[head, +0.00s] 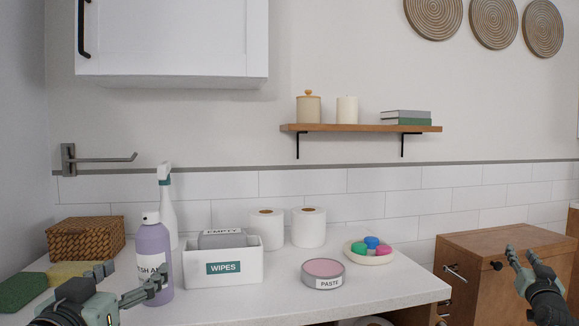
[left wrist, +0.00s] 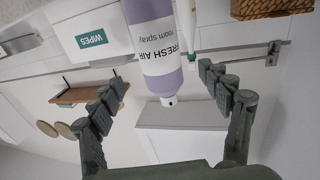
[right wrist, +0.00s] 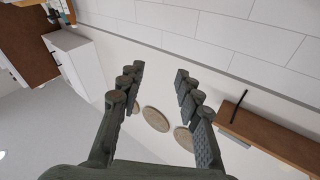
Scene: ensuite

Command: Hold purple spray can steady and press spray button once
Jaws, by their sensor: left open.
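The purple spray can (head: 153,250) stands upright on the white counter, with a white top and a "FRESH AIR" label. My left gripper (head: 132,284) is in front of it, its fingers partly overlapping the can in the head view. In the left wrist view the can (left wrist: 159,60) appears between the spread fingers of my left gripper (left wrist: 155,100), which is open; contact cannot be told. The can's small nozzle (left wrist: 169,101) faces that camera. My right gripper (head: 518,267) is at the far right, away from the can. In the right wrist view its fingers (right wrist: 160,85) are apart and empty.
A white wipes box (head: 222,268) stands just right of the can, and a white spray bottle (head: 167,205) behind it. A wicker basket (head: 86,239) and sponges (head: 22,291) are left. A paste tin (head: 323,273) and wooden cabinet (head: 490,255) are further right.

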